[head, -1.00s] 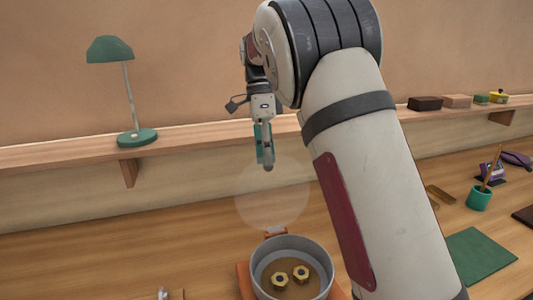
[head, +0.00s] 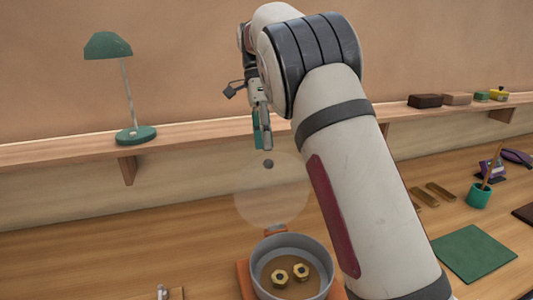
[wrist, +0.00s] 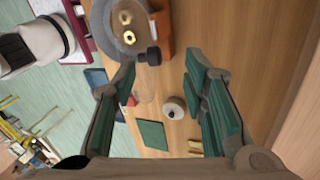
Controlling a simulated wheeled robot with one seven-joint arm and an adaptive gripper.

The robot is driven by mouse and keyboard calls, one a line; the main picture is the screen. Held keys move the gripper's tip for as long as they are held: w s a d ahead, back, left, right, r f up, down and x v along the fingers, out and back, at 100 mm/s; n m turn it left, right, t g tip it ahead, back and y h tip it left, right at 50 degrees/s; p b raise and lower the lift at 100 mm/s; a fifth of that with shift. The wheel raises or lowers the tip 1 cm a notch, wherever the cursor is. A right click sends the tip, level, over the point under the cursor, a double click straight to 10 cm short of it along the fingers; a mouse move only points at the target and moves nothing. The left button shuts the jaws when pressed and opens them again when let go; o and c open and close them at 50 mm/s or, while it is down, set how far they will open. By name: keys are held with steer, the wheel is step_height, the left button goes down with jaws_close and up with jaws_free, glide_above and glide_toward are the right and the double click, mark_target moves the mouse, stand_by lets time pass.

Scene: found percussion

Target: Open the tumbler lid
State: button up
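The tumbler's grey drum (head: 261,252) sits on an orange base (head: 243,278) with two brass nuts (head: 290,274) inside. It also shows at the top of the wrist view (wrist: 103,22). Its clear lid (head: 272,195) stands raised behind the drum, above an orange hinge block (head: 275,231). A dark grey knob (head: 268,163) shows near the lid's top edge. My gripper (head: 266,147) is just above the knob, apart from it. In the wrist view my gripper (wrist: 160,70) has its green-padded fingers spread, with nothing held between them.
A wall shelf (head: 190,131) runs behind, bearing a green lamp (head: 137,135) and small blocks (head: 425,101). On the bench at right are brass bars (head: 440,192), a green mat (head: 473,253) and a green cup (head: 479,196) with a pencil. The bench left of the tumbler is mostly clear.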

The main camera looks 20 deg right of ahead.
steer(key=shift+v, duration=0.8)
steer(key=shift+s+d, duration=0.1)
steer(key=shift+d, duration=0.05)
steer(key=s+d+r+n+t, duration=0.1)
steer(key=s+r+n+t, duration=0.15)
steer(key=s+n, duration=0.4)
steer(key=s+d+r+n+t, duration=0.1)
steer(key=s+r+n+t, duration=0.2)
steer(key=s, duration=0.7)
steer(key=s+a+f+n+t, duration=0.1)
steer(key=s+f+n, duration=0.4)
steer(key=s, duration=0.3)
steer(key=s+a+f+n+t, duration=0.1)
steer(key=s+f+n+t, duration=0.1)
steer(key=s+f+n, duration=0.3)
steer(key=s, duration=0.3)
steer(key=shift+s, duration=0.2)
